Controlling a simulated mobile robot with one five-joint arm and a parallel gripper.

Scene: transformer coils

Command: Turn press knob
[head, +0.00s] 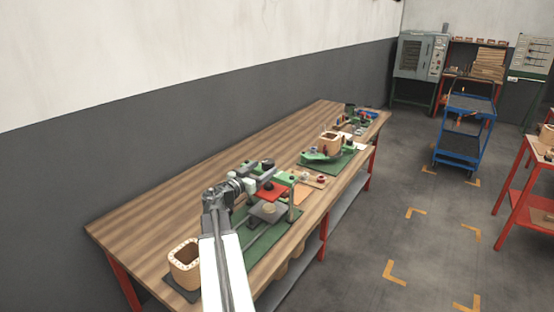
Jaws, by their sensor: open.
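The press appears to be the green and grey fixture (285,178) on the long wooden bench, with a red plate (270,191) and a grey block (267,210) by it. A small round red knob (304,176) shows just right of it; I cannot tell whether this is the press knob. My white arm reaches up from the bottom, and my gripper (256,176) is at the left side of the press, open. Its fingers are small and blend with the fixture. I cannot tell whether they touch anything.
A tan coil form (185,262) stands at the bench's near left end. A green fixture (322,156) with another coil form (331,141) is farther along. The wooden bench (150,225) is bare along the wall. A blue cart (463,130) and red table (530,185) stand right, across open floor.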

